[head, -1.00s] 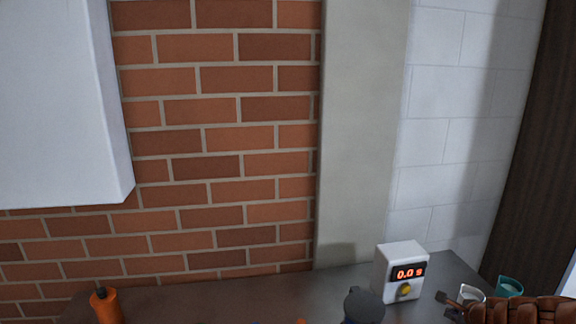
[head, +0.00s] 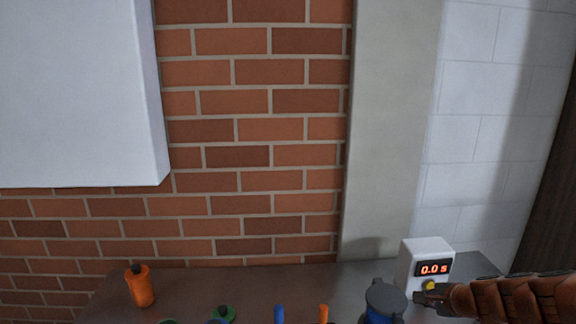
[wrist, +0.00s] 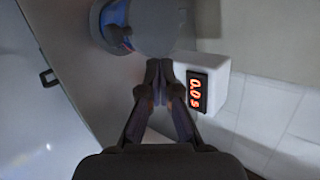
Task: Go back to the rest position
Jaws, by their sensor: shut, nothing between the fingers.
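My gripper (head: 424,298) is at the lower right of the head view, in front of the white timer box's lower part. In the wrist view my gripper (wrist: 160,72) has its dark fingertips together with nothing between them. My brown-sleeved arm reaches in from the right edge. No task object is held.
The white timer box (head: 415,262) reads 0.0 s. A blue container with a dark lid (head: 385,297) stands left of my gripper. An orange bottle (head: 140,287) and several small coloured tops line the counter (head: 260,285). A brick wall (head: 250,150) and white cabinet (head: 75,90) are behind.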

